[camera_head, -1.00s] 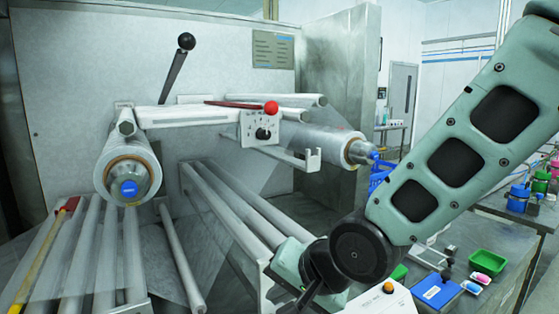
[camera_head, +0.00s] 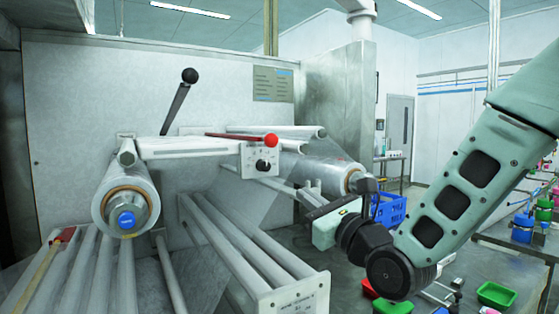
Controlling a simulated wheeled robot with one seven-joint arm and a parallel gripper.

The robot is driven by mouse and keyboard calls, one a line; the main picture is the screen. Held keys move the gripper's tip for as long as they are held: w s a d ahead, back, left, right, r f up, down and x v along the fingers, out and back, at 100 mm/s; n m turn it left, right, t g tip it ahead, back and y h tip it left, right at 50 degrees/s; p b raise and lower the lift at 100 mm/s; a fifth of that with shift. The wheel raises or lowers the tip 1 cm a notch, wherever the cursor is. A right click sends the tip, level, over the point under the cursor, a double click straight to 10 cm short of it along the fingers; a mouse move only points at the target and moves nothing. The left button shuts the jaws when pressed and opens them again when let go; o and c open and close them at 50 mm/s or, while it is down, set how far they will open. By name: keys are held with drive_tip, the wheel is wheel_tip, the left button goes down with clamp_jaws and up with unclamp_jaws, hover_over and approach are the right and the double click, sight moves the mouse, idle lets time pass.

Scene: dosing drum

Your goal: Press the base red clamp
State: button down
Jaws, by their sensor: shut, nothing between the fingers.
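Two red parts could be the task's clamp, and I cannot tell which is meant. A flat red piece (camera_head: 63,236) sits at the lower left, at the top end of a yellowish bar beside the lower rollers. A thin red lever with a red ball (camera_head: 271,140) lies along the white crossbar above a small control plate. My gripper (camera_head: 312,194) is shut and empty, right of centre, in front of the right film roll. It points up and left, well apart from the lower-left red piece and below and right of the red ball. Its fingertips are small and hard to make out.
The left film roll (camera_head: 124,205) and the right film roll (camera_head: 322,171) flank the crossbar. A black-knobbed lever (camera_head: 177,105) rises behind. A lower roller frame (camera_head: 295,296) juts forward below my gripper. A blue crate (camera_head: 391,209) and a green tray (camera_head: 497,294) are at right.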

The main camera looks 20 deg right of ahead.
drive_tip(key=shift+d+r, duration=0.1)
drive_tip(key=shift+r, duration=0.05)
drive_tip(key=w+a+r+p, duration=0.4)
drive_tip(key=w+r, duration=0.2)
drive_tip(key=w, duration=0.2)
drive_tip(key=shift+w+r+p, duration=0.3)
drive_tip(key=shift+w+r, duration=0.05)
idle(0.4)
